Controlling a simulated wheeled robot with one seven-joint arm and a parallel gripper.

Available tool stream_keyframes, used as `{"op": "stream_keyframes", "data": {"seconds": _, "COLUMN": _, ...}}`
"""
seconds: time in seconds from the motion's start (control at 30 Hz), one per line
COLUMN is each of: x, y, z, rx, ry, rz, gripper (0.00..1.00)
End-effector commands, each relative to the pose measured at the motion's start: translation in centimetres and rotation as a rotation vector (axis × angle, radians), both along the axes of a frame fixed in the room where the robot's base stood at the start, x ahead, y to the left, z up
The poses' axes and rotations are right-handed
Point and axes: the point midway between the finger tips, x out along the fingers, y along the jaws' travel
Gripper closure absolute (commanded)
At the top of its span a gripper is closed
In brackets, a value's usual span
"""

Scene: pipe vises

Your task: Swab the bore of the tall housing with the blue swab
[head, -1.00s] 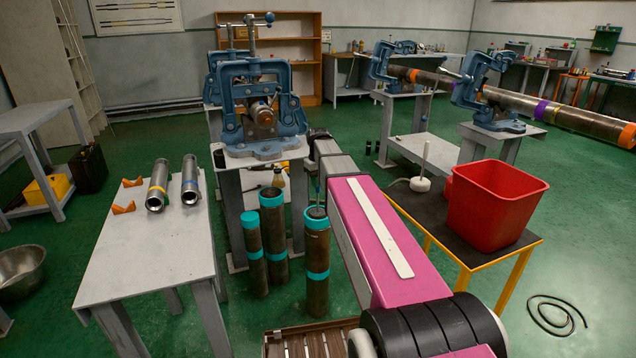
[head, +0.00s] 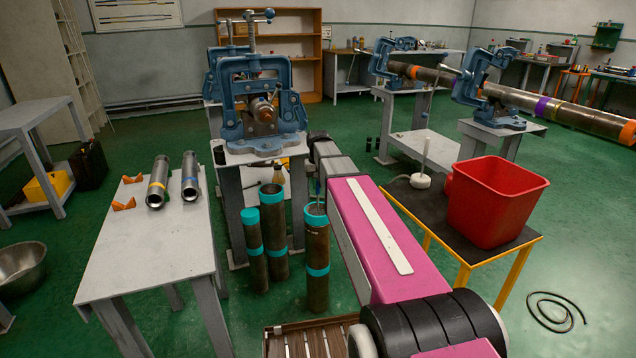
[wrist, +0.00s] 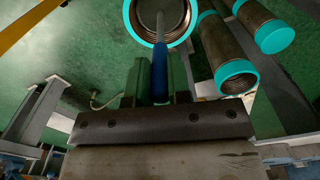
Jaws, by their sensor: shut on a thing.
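The tall housing (head: 317,245) is a brown pipe with a teal rim and a teal band, upright on the floor left of my pink arm. In the wrist view its open mouth (wrist: 184,12) shows a threaded inner wall. My gripper (wrist: 160,85) is shut on the blue handle of the swab (wrist: 160,72). The swab's far end is hidden. In the head view a thin bit of the swab (head: 318,188) shows above the rim; my arm hides the gripper.
Two more teal-rimmed pipes (head: 273,240) (head: 254,260) stand close on the left. A vise stand (head: 232,200) is behind them. A black-topped table (head: 405,195) with a red bin (head: 497,200) and a white holder (head: 420,181) stands right. A grey table (head: 150,250) is left.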

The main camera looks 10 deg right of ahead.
Motion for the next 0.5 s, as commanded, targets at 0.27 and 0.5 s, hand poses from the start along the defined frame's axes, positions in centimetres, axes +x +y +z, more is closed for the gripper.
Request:
{"op": "stream_keyframes", "data": {"seconds": 0.27, "x": 0.01, "y": 0.0, "z": 0.0, "rx": 0.0, "ry": 0.0, "rz": -0.001, "gripper": 1.0}}
{"op": "stream_keyframes", "data": {"seconds": 0.5, "x": 0.02, "y": 0.0, "z": 0.75, "rx": 0.0, "ry": -0.001, "rz": -0.001, "gripper": 1.0}}
